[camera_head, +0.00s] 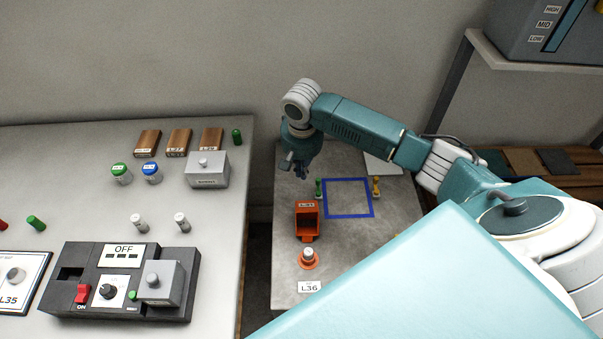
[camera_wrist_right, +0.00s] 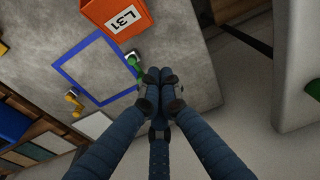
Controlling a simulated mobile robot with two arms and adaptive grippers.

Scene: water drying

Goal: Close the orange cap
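An orange box (camera_head: 307,222) labelled L31 stands on the grey table to the right, with a dark opening facing the front. Its labelled face (camera_wrist_right: 118,15) also shows at the top of the right wrist view. I cannot tell any separate cap part on it. A small orange base (camera_head: 308,259) with a white-topped piece in it stands in front of the box. My right gripper (camera_head: 298,170) is above the back left of this table, behind the box and apart from it. In the right wrist view its fingers (camera_wrist_right: 160,76) are together with nothing visible between them. My left gripper is out of view.
A blue square outline (camera_head: 347,214) lies right of the box. A green piece (camera_head: 319,187) and a yellow piece (camera_head: 376,186) stand at its sides. The left table (camera_head: 215,225) holds vials, blocks and a control box (camera_head: 110,288). A gap separates the tables.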

